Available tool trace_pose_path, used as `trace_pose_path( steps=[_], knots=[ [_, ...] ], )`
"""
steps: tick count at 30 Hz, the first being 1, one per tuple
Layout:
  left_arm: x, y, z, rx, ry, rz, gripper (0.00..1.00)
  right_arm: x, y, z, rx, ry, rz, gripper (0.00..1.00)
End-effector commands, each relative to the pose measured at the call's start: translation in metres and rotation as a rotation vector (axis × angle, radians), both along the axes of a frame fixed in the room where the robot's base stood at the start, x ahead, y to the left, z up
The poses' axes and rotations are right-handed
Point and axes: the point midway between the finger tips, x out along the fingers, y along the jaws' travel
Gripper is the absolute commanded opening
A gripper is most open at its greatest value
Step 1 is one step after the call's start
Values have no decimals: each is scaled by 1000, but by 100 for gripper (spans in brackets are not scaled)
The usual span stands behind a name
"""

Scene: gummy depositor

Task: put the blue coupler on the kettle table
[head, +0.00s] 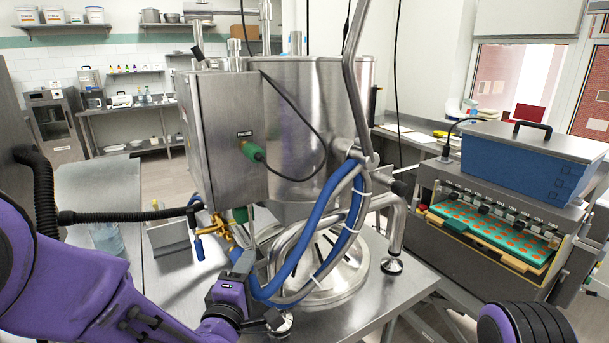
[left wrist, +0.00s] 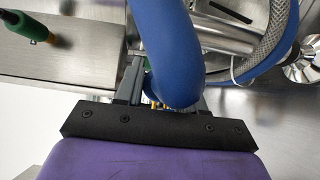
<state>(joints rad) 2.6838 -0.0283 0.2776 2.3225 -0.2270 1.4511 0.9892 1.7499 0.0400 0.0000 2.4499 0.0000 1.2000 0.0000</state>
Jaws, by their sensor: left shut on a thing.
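My left gripper (head: 244,264) is low in front of the kettle (head: 315,130), shut on the end of the thick blue hose (head: 318,215). The blue coupler at that hose end is mostly hidden between the fingers. In the left wrist view the blue hose (left wrist: 168,40) comes down to the gripper (left wrist: 165,98), with a bit of brass colour behind it. The steel kettle table (head: 385,308) lies below and around the gripper. Whether the coupler touches it I cannot tell. My right gripper is not in view.
Brass valves with a blue handle (head: 199,249) stand left of the gripper. A grey braided hose (head: 350,205) runs beside the blue one. A round steel lid (head: 345,283) lies on the table by the kettle legs. The depositor (head: 500,215) stands at right. Bare tabletop shows at front right.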

Motion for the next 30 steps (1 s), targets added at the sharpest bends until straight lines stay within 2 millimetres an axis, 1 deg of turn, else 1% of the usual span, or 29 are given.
trace_pose_path(
  steps=[1,2,3,5,8,9,10,12,15,18,19,30],
  knots=[
    [-3,5,3,-6,-1,11,0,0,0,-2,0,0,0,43],
    [-6,9,-1,-8,3,20,0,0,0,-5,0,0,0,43],
    [-13,16,-14,-6,7,33,0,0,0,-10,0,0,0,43],
    [-20,23,-32,-2,9,48,0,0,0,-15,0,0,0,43],
    [-34,35,-65,2,10,68,0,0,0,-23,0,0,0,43],
    [-39,39,-82,3,11,74,0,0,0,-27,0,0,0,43],
    [-44,41,-92,3,10,77,0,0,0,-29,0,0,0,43],
    [-53,45,-119,7,10,77,0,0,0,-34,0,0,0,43],
    [-62,48,-145,6,6,77,0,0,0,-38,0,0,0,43],
    [-67,49,-158,3,3,80,0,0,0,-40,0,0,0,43],
    [-67,49,-159,2,1,79,0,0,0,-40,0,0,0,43],
    [-67,50,-159,-1,-1,82,0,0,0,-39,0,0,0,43]
  ],
)
